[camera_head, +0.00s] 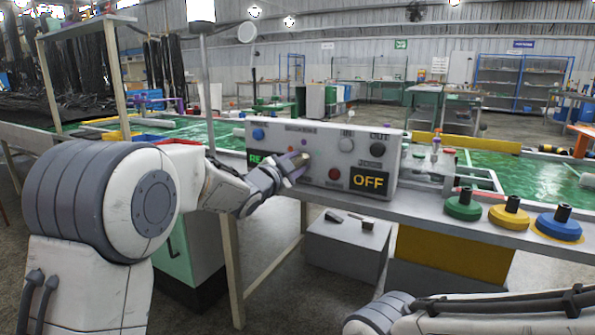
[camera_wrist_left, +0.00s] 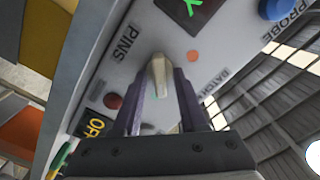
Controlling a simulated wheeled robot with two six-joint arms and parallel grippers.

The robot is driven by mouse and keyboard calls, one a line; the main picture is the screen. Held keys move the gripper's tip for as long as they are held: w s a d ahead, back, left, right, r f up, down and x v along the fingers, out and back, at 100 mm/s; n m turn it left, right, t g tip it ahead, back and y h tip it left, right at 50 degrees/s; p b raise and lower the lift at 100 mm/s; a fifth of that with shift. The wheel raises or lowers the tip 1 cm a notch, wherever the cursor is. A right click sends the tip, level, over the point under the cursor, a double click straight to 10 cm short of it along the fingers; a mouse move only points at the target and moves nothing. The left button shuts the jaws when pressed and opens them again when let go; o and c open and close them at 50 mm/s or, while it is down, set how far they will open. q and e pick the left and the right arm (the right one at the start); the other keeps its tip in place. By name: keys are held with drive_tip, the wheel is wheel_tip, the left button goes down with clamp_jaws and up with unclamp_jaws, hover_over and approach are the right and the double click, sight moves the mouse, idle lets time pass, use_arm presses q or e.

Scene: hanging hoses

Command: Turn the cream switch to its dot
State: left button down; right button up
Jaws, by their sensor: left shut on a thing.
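The cream switch (camera_wrist_left: 158,72) stands out from the white control panel (camera_wrist_left: 140,28) in the left wrist view, close to the word PINS. My left gripper (camera_wrist_left: 160,95) has its two dark purple fingers on either side of the switch and is shut on it. An orange dot (camera_wrist_left: 193,56) is on the panel, to the right of the switch in that view. In the head view my left gripper (camera_head: 297,164) reaches the panel's front from the left, and its fingers mostly hide the switch. My right gripper is out of view.
The panel (camera_head: 318,150) also carries a blue knob (camera_head: 258,134), a grey knob (camera_head: 346,144), a black knob (camera_head: 378,149), a red button (camera_head: 334,173) and an OFF display (camera_head: 369,181). Green, yellow and blue round weights (camera_head: 509,216) stand on the bench at right.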

use_arm(q)
drive_tip(key=shift+f+m+b, duration=0.1)
drive_tip(key=shift+m+b, duration=0.6)
drive_tip(key=shift+m, duration=0.5)
drive_tip(key=shift+d, duration=0.1)
drive_tip(key=c, duration=0.8)
unclamp_jaws()
drive_tip(key=shift+c, duration=0.2)
drive_tip(key=p+v, duration=0.1)
drive_tip(key=v, duration=0.9)
drive_tip(key=shift+s+p, duration=0.3)
drive_tip(key=shift+p, duration=0.1)
